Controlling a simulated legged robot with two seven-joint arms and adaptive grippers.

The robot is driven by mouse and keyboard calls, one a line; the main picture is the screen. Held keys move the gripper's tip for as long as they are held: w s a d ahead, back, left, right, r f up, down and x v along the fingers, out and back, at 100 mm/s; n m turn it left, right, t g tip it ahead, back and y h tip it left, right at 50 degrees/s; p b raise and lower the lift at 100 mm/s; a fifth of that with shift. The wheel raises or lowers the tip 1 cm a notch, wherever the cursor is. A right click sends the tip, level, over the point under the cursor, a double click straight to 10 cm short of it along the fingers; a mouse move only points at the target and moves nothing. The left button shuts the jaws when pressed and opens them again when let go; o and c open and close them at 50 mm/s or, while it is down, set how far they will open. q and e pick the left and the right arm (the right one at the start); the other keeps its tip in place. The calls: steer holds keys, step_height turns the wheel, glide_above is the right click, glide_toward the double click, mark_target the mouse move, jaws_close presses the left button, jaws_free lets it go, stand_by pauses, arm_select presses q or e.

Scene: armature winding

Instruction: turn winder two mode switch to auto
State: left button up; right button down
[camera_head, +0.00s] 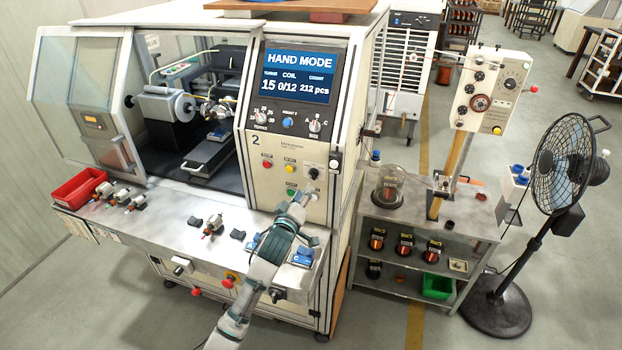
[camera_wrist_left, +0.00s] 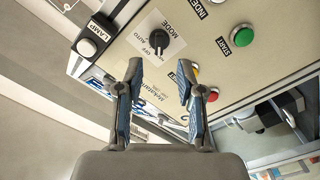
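Winder two (camera_head: 256,142) carries the number 2 and a lit screen (camera_head: 299,76) reading HAND MODE. The mode switch (camera_head: 313,173) is a black knob on the lower right of its front panel. In the left wrist view the mode switch (camera_wrist_left: 158,42) sits on a pale plate with OFF and AUTO readable; its exact pointing is hard to tell. My left gripper (camera_head: 303,196) is just below the knob in the head view. In the left wrist view my left gripper (camera_wrist_left: 160,68) is open and empty, its fingers apart, with the knob beyond the gap and untouched. My right gripper is not in view.
Close to the knob are a lamp button (camera_wrist_left: 87,45), a green start button (camera_wrist_left: 241,36) and a yellow button (camera_head: 290,168). The metal ledge (camera_head: 180,233) below holds small armatures and a red bin (camera_head: 80,188). A shelf cart (camera_head: 400,217) stands to the right.

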mark_target(312, 178)
arm_select(q)
steer(key=x, duration=0.7)
steer(key=shift+p, duration=0.3)
jaws_close()
